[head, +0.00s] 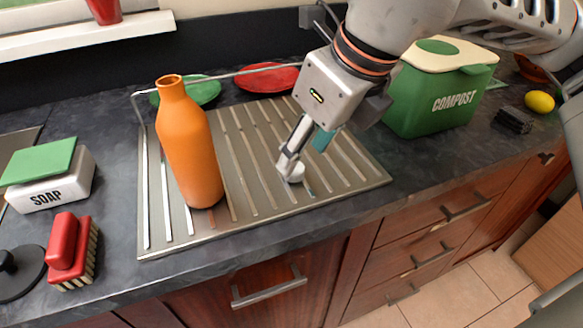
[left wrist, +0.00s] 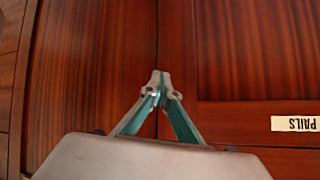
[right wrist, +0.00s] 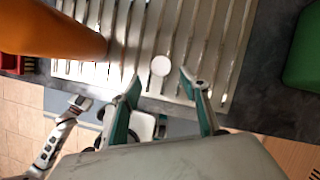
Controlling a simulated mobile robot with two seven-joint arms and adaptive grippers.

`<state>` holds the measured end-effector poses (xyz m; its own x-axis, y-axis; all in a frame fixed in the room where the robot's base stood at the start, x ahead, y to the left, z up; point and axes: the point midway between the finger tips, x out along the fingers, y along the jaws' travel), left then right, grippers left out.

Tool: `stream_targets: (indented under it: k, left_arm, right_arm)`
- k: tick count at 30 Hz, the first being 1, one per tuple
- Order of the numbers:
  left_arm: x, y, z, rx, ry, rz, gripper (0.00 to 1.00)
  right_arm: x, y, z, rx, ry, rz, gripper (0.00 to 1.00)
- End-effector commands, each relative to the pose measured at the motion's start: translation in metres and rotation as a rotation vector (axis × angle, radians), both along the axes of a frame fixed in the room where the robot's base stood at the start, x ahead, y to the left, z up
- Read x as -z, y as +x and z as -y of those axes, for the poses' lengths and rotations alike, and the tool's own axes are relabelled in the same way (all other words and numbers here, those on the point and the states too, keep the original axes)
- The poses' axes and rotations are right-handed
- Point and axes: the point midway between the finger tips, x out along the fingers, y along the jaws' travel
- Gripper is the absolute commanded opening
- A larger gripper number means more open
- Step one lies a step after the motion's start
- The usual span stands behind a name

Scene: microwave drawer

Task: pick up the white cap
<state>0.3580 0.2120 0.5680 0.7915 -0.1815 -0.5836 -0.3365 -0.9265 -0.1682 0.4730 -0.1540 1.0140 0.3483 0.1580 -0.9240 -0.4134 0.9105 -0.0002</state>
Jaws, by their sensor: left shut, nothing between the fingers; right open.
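The white cap (head: 296,173) lies on the ribbed metal drying rack (head: 262,205), to the right of the orange bottle. In the right wrist view the round white cap (right wrist: 160,66) shows beyond and between the fingertips. My right gripper (head: 290,168) points down at the cap and partly covers it in the head view. Its two fingers (right wrist: 162,82) stand apart with nothing held; I cannot tell whether either touches the cap. My left gripper (left wrist: 160,85) is shut and empty, in front of red-brown wooden cabinet fronts; it does not show in the head view.
The tall orange bottle (head: 188,150) stands on the rack. Green (head: 203,91) and red (head: 268,79) plates lie behind it. A green compost bin (head: 433,100) stands right of the rack. The soap box (head: 50,188) and red brush (head: 68,245) are at left.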

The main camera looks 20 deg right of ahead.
Motion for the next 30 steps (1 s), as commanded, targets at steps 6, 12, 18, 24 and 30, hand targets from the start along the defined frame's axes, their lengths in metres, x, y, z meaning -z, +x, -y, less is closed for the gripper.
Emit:
stream_targets:
  k: [6, 12, 18, 24, 30]
  left_arm:
    - [0.01, -0.005, 0.004, 0.005, -0.006, -0.015, 0.0]
    - [-0.001, 0.007, 0.007, 0.007, -0.012, 0.013, 0.0]
    - [-0.004, 0.01, 0.007, 0.007, -0.012, 0.02, 0.0]
    - [0.0, 0.006, 0.006, 0.005, -0.01, 0.01, 0.0]
    - [0.001, 0.005, 0.005, 0.004, -0.009, 0.009, 0.0]
  right_arm:
    - [0.028, 0.012, -0.003, -0.001, 0.0, -0.007, 0.44]
    - [0.046, 0.02, -0.006, -0.002, 0.0, -0.003, 0.44]
    - [0.045, 0.02, -0.006, -0.001, 0.0, 0.0, 0.44]
    - [0.045, 0.02, -0.006, -0.001, 0.0, 0.0, 0.17]
    - [0.045, 0.02, -0.006, -0.001, 0.0, -0.001, 0.17]
